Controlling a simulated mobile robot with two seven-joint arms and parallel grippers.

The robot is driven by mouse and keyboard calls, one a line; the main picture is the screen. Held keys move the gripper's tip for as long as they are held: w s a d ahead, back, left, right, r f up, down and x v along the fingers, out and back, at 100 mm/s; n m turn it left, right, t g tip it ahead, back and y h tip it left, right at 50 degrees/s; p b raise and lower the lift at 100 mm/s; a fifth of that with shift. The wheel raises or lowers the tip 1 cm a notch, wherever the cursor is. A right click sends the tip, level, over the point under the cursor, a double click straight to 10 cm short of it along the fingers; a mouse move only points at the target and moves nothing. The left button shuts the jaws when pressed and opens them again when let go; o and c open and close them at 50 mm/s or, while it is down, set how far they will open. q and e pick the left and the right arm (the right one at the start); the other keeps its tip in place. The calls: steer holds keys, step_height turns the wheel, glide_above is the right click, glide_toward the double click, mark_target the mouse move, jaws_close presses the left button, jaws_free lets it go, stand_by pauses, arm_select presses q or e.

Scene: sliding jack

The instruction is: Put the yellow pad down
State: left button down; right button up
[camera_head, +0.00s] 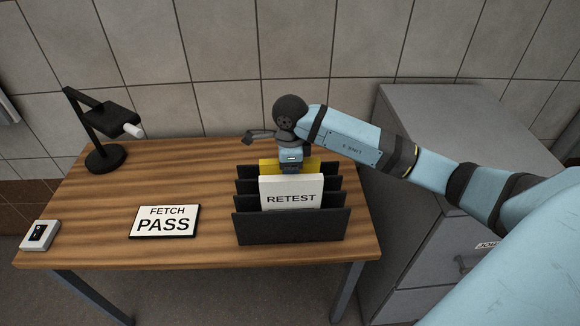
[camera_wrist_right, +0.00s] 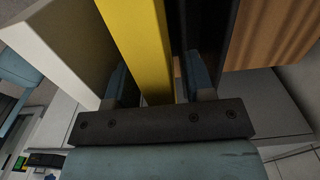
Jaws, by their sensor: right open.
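The yellow pad (camera_head: 267,166) stands upright in a rear slot of the dark rack (camera_head: 291,227), behind a white RETEST block (camera_head: 291,192). My right gripper (camera_head: 291,168) reaches down over the pad from above and partly hides it. In the right wrist view the yellow pad (camera_wrist_right: 140,45) lies between the two spread fingers of my right gripper (camera_wrist_right: 158,75). A gap shows between the pad and the right-hand finger. The gripper is open. The pad's lower end is hidden by the block and the rack. My left gripper is not in view.
A FETCH PASS sign (camera_head: 164,221) lies left of the rack on the wooden table (camera_head: 105,205). A black lamp (camera_head: 103,130) stands at the back left. A small switch box (camera_head: 39,235) is at the front left corner. A grey cabinet (camera_head: 440,120) stands at the right.

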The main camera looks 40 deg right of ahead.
step_height(320, 180, up, 11)
steer(key=shift+f+b, duration=0.1)
steer(key=shift+b, duration=0.5)
steer(key=shift+r, duration=0.65)
